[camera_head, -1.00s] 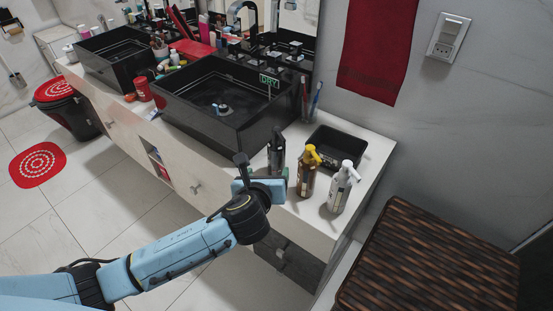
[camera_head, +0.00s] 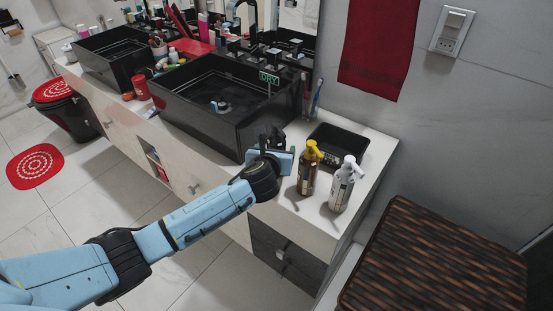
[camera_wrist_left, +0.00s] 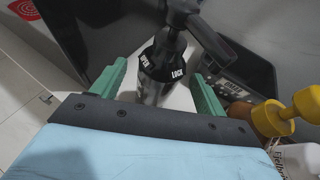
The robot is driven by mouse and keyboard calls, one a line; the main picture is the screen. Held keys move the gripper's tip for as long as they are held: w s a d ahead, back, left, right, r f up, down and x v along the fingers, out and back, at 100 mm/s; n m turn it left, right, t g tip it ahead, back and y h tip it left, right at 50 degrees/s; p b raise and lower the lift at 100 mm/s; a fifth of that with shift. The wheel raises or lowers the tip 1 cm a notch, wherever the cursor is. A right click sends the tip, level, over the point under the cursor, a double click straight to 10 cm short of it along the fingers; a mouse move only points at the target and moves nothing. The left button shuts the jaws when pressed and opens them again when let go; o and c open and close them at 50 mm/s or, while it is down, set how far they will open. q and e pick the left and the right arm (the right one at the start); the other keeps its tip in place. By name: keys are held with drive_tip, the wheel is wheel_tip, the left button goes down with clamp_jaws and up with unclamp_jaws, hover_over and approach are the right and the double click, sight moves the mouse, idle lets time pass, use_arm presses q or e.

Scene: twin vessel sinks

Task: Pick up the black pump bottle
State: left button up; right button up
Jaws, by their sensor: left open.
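The black pump bottle stands upright on the counter beside the black sink; in the left wrist view its black pump (camera_wrist_left: 165,60) and a collar marked OPEN and LOCK show. In the head view my gripper hides most of it, and only its dark top (camera_head: 277,138) shows. My left gripper (camera_head: 282,158) is open at the bottle. In the left wrist view the green fingers (camera_wrist_left: 158,90) lie on either side of the bottle, with a gap on each side. My right gripper is not in view.
A brown bottle with a yellow pump (camera_head: 308,170) and a grey bottle with a white pump (camera_head: 341,187) stand close on the right. A black tray (camera_head: 350,150) is behind them. The sink (camera_head: 215,130) stands to the left. A woven brown top (camera_head: 440,255) is at lower right.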

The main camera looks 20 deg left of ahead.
use_arm(q)
drive_tip(key=shift+x, duration=1.05)
drive_tip(key=shift+w, duration=0.15)
drive_tip(key=shift+f, duration=0.1)
drive_tip(key=c, duration=1)
drive_tip(key=shift+c, duration=1.9)
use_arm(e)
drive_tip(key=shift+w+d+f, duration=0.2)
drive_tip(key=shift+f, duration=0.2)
